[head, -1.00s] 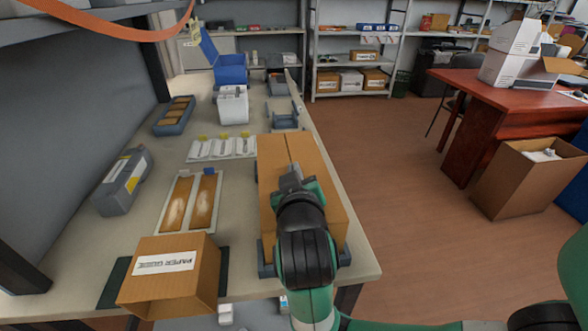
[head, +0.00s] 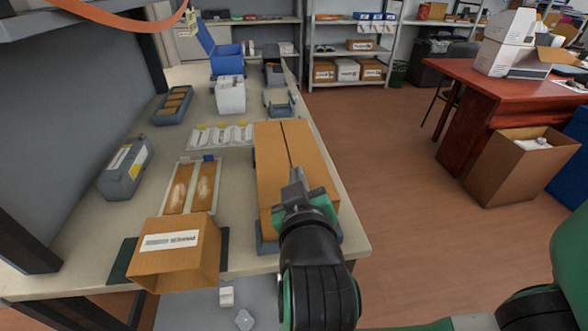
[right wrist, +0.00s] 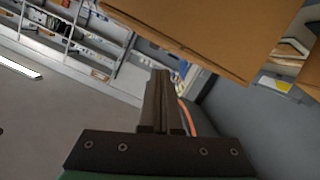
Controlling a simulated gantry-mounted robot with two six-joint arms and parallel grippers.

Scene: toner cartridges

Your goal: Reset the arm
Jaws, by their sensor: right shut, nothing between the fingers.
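My right gripper (head: 297,188) is in the head view, over the near right part of a large closed brown carton (head: 268,150) on the workbench. Its fingers point away toward the back of the bench. In the right wrist view the two fingers (right wrist: 161,95) are together with nothing between them. My left gripper does not show in either view.
The carton stands on the workbench (head: 90,235). A paper-labelled box (head: 172,262) stands at the near edge, a grey toner cartridge (head: 126,167) lies at left, and a white bin (head: 230,95) stands further back. Open floor (head: 390,190) lies right of the bench.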

